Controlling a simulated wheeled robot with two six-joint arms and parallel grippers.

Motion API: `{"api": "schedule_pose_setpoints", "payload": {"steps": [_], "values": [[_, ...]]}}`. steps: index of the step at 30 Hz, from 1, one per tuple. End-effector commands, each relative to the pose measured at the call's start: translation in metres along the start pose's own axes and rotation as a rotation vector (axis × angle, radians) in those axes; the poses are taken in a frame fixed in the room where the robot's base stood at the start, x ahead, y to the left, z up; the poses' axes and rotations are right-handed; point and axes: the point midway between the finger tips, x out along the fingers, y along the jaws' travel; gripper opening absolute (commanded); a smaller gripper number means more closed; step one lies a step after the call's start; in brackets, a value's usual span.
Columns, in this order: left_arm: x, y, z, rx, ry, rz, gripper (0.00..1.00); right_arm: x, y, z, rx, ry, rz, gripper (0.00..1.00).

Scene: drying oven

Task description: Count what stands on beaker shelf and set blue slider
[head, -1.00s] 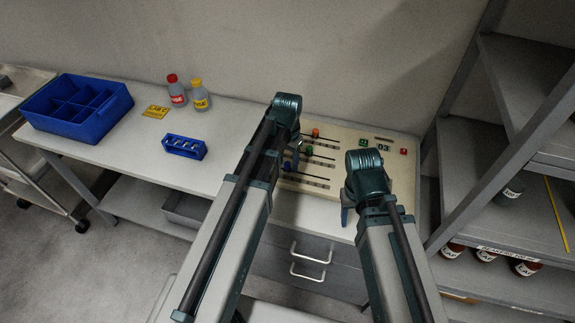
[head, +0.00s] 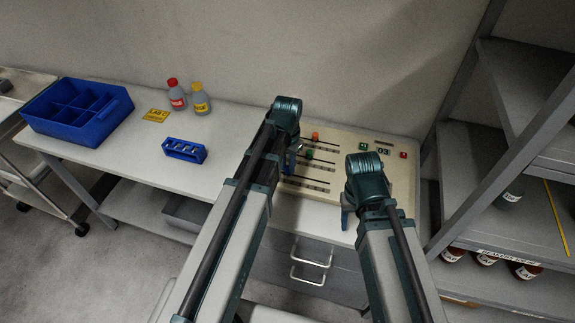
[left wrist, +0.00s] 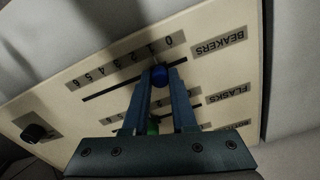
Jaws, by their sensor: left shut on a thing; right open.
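The control panel (head: 345,143) lies at the right end of the bench, with several slots and coloured knobs. In the left wrist view its top row is labelled BEAKERS (left wrist: 219,40), with a scale from 0 to 6. My left gripper (left wrist: 160,82) is shut on the blue slider knob (left wrist: 160,74), which sits towards the low end of this scale, close to the 1 mark. A green knob (left wrist: 152,126) is partly hidden between the fingers. My right gripper (head: 347,214) is open and empty at the panel's front right.
A grey rack (head: 465,170) stands at the right; its shelf label (head: 500,256) is hard to read. A grey bottle (head: 513,190) and several brown bottles (head: 485,258) stand there, partly cut off. A blue bin (head: 75,112), two bottles and a blue rack (head: 184,150) occupy the bench's left.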

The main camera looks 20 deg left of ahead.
Motion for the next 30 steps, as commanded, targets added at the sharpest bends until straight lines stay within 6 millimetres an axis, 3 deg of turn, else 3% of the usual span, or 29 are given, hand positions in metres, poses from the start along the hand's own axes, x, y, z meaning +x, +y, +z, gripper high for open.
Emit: {"api": "schedule_pose_setpoints", "payload": {"steps": [24, 26, 30], "values": [[0.0, 0.001, 0.0, 0.0, 0.0, 0.0, 0.0, 0.0, 0.0, 0.0, 0.0, 0.0, 0.0, 0.56], [0.0, 0.005, -0.002, 0.002, 0.0, 0.0, 0.0, 0.0, 0.0, 0.0, 0.0, 0.0, 0.0, 0.56], [0.0, 0.034, -0.011, 0.007, -0.001, 0.001, 0.0, 0.0, 0.0, 0.0, 0.0, 0.0, 0.0, 0.56]]}}
